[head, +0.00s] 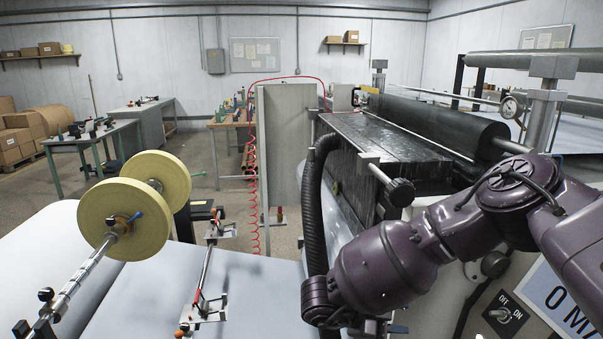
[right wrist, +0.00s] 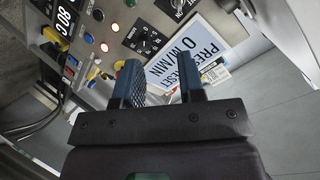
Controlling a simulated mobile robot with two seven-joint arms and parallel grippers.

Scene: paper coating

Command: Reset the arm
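My right arm (head: 385,265) comes in from the right in the head view, a dark purple arm bent in front of the coating machine. Its gripper is mostly cut off at the bottom edge there. In the right wrist view my right gripper (right wrist: 160,75) shows two blue, ridged fingers standing apart with nothing held between them. Beyond the fingers is a tilted control panel (right wrist: 110,22) with buttons, a dial and a blue-and-white sign (right wrist: 190,52); the fingers overlap it in the picture, and contact cannot be told. My left gripper is in neither view.
The coating machine with its black roller (head: 435,118) fills the right side. A black hose (head: 312,210) runs down beside my right arm. Yellow rolls (head: 112,215) on a shaft stand at the left. Open floor lies behind, among workbenches (head: 90,140).

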